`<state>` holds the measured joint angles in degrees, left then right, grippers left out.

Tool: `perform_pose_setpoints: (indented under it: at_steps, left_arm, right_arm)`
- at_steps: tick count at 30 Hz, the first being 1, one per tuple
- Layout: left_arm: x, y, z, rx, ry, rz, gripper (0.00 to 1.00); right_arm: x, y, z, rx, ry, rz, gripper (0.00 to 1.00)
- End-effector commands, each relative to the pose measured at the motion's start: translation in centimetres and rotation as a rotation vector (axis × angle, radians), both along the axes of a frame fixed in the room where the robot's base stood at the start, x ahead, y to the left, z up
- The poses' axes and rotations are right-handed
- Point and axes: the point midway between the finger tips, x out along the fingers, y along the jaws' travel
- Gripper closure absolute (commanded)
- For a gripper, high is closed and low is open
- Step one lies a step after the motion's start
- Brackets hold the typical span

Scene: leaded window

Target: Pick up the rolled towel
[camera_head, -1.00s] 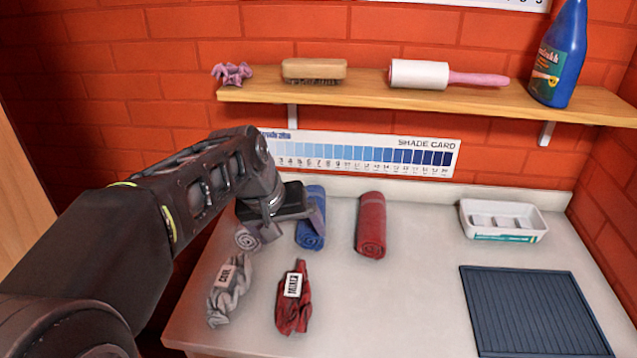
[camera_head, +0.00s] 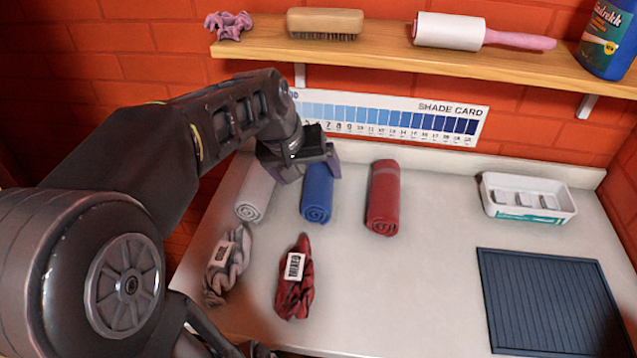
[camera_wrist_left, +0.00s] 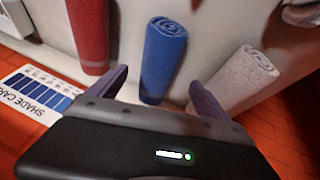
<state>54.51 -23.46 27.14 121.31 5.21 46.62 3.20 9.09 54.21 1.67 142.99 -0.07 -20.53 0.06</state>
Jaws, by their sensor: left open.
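Three rolled towels lie side by side on the counter: a grey one (camera_head: 255,193), a blue one (camera_head: 317,198) and a red one (camera_head: 383,200). My left gripper (camera_head: 312,172) is open and empty, over the back end of the blue roll and hiding that end in the head view. In the left wrist view, the blue roll (camera_wrist_left: 164,55) shows between the two spread fingers (camera_wrist_left: 160,92). The grey roll (camera_wrist_left: 243,80) lies beyond the right finger there, and the red roll (camera_wrist_left: 88,30) lies to the left. My right gripper is not seen.
A grey twisted cloth (camera_head: 228,262) and a red one (camera_head: 296,280), both tagged, lie in front of the rolls. A white tray (camera_head: 527,213) and a dark ribbed mat (camera_head: 548,300) are at right. A wooden shelf (camera_head: 390,56) overhangs behind; mid-counter is clear.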

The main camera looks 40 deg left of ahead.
Motion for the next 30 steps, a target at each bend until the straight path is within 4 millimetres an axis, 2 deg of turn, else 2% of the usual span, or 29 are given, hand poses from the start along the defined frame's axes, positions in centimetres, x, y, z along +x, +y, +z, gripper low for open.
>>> perform_pose_setpoints:
  at_steps: [11,21,30]
  left_arm:
    - [0.2,0.0,-0.5,-0.001,0.001,0.001,0.11]
    - [2.4,0.3,-4.3,-0.002,0.003,0.001,0.11]
    - [2.7,0.2,-4.7,0.0,0.0,0.0,0.11]
  right_arm:
    - [0.0,0.0,0.1,0.0,0.0,0.0,0.64]
    - [0.0,0.0,0.3,0.0,0.0,0.0,0.64]
    - [0.0,0.0,0.3,0.0,0.0,0.0,0.64]
